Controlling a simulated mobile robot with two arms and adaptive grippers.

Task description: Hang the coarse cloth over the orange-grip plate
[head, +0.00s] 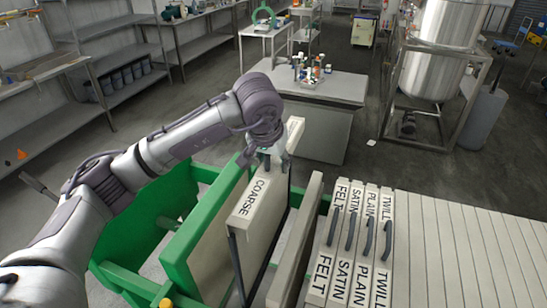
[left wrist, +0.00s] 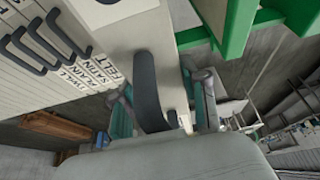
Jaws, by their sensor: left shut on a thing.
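A pale plate lettered COARSE (head: 258,198) stands upright, apart from the row of lettered plates, beside the green press frame (head: 183,235). My left gripper (head: 273,157) is at its far end, shut on its dark handle. The left wrist view shows this curved dark handle (left wrist: 147,90) between my fingers. I cannot make out a loose cloth separate from this plate. No orange grip shows on any visible plate. My right gripper is not in view.
Another pale plate (head: 295,245) stands just right, with gaps around it. Plates lettered FELT (head: 328,240), SATIN, PLAIN and TWILL with dark handles stand packed further right. A grey table (head: 322,90) with bottles and a steel tank (head: 435,50) are behind.

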